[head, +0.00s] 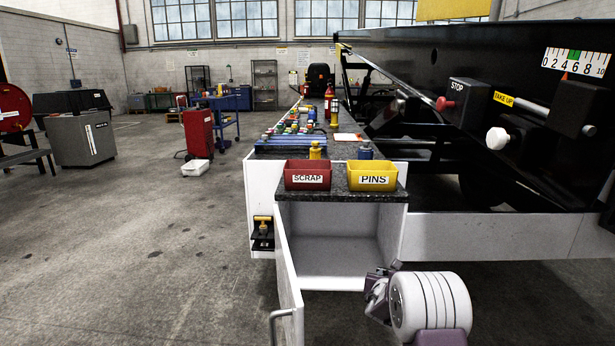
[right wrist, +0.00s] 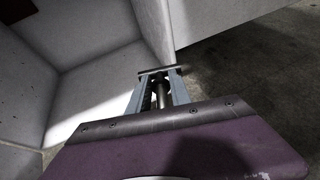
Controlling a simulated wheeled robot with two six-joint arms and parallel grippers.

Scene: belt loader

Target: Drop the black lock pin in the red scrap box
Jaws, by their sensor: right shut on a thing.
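The red scrap box (head: 307,187), labelled SCRAP, stands on the dark counter end at the centre. My right gripper (head: 376,286) is low in front of the open cabinet, below and to the right of the red box. In the right wrist view the right gripper (right wrist: 161,84) is shut on a dark, round, pin-like piece, which I take as the black lock pin (right wrist: 162,95). Only part of the pin shows between the fingers. In the head view the pin cannot be made out. My left gripper is not in view.
A yellow box (head: 372,187) labelled PINS stands right of the red box. Below them is an open white cabinet (head: 330,262), its door (head: 288,275) swung out to the front left. A black machine (head: 480,100) fills the right side.

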